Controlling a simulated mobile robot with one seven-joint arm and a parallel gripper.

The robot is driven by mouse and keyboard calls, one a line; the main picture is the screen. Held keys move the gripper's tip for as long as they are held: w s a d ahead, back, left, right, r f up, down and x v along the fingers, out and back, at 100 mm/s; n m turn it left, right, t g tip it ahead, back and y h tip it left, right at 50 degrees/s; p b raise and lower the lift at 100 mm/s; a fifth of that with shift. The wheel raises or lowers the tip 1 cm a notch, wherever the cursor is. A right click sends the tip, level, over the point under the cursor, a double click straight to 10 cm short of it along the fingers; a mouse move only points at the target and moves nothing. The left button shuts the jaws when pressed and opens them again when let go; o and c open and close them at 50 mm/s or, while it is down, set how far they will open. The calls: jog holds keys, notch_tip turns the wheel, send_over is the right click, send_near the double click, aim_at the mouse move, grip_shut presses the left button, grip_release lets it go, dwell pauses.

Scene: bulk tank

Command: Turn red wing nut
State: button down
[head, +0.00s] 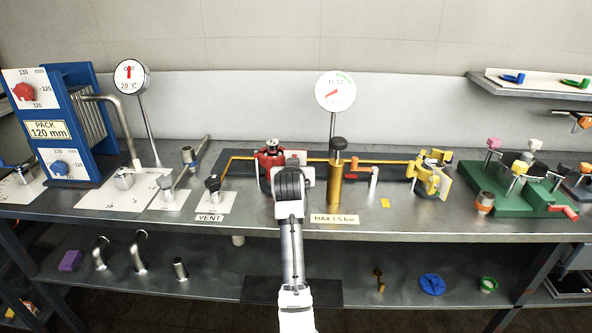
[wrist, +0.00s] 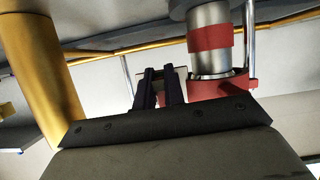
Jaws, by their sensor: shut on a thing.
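A red clamp (head: 266,160) sits on a pipe fitting at the middle of the bench. In the wrist view it shows as red bands (wrist: 216,85) around a silver cylinder at the upper right. My gripper (head: 290,170) reaches over the bench to the clamp's right side. In the wrist view its two dark fingers (wrist: 159,80) are close together on a small part beside the clamp. This part appears to be the red wing nut, but the fingers hide nearly all of it, so its angle cannot be told. A pale plate stands behind the fingertips.
A brass cylinder (head: 336,183) stands close right of my gripper and also shows in the wrist view (wrist: 47,60). A yellow clamp (head: 425,180) is farther right. A VENT valve (head: 213,183) stands to the left. A red knob (head: 24,91) is on the far-left blue frame.

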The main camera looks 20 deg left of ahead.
dwell(0.3)
jog(key=c, duration=1.5)
grip_release()
jog(key=shift+s, duration=0.1)
jog(key=b+v, duration=0.2)
jog(key=v, duration=1.1)
jog(key=shift+s+d+r+b, duration=0.15)
jog(key=shift+s+r+b, duration=0.05)
jog(key=shift+b, duration=0.1)
